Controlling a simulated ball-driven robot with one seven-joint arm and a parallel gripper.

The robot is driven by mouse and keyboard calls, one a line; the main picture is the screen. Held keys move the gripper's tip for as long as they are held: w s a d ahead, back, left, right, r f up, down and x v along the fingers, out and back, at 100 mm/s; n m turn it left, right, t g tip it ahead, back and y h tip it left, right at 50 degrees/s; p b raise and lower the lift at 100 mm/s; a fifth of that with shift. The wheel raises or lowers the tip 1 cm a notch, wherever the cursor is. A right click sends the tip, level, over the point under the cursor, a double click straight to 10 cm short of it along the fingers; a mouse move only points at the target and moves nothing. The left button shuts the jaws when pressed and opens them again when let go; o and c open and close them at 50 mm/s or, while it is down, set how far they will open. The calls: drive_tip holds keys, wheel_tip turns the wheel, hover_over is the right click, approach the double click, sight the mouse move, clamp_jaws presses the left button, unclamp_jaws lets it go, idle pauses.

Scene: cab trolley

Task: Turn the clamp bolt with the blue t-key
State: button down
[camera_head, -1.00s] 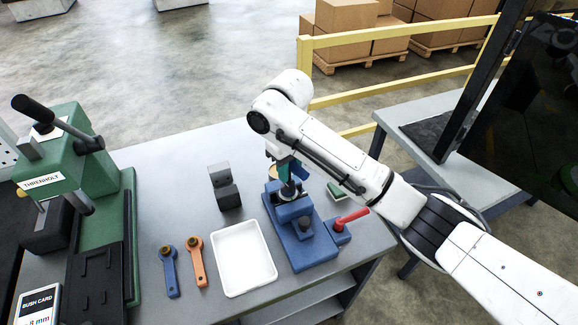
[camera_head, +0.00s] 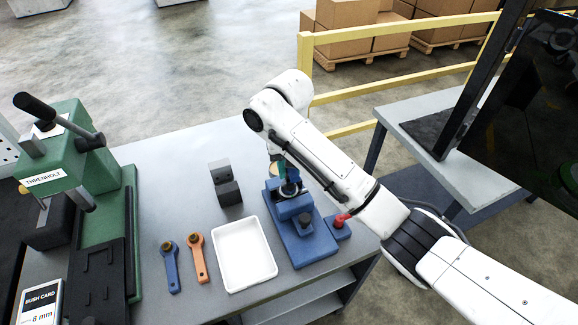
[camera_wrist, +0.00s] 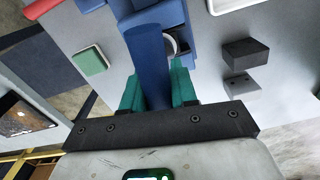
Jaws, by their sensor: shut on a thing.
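My gripper (camera_wrist: 157,92) has teal fingers, shut on a blue bar (camera_wrist: 151,62) that looks like the T-key. In the wrist view the bar runs from between the fingers toward the blue clamp fixture (camera_wrist: 160,14). In the head view my gripper (camera_head: 287,178) is over the back end of the blue clamp fixture (camera_head: 307,246), mostly covered by my wrist. A pale ring (camera_wrist: 171,45) shows beside the bar. The clamp bolt and the key's tip are not clearly visible, so I cannot tell how they meet.
A white tray (camera_head: 262,280), a blue tool (camera_head: 171,272) and an orange tool (camera_head: 198,262) lie left of the fixture. Dark blocks (camera_head: 229,193) stand behind the tray. A red handle (camera_head: 343,217) is at the right. A green press (camera_head: 105,170) fills the left side.

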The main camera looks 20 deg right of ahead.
drive_tip(key=shift+a+m, duration=0.2)
drive_tip(key=shift+m, duration=0.8)
drive_tip(key=m, duration=0.3)
drive_tip(key=shift+d, duration=0.1)
drive_tip(key=shift+m, duration=0.7)
drive_tip(key=m, duration=0.3)
drive_tip(key=shift+w, duration=0.1)
drive_tip(key=shift+m, duration=0.4)
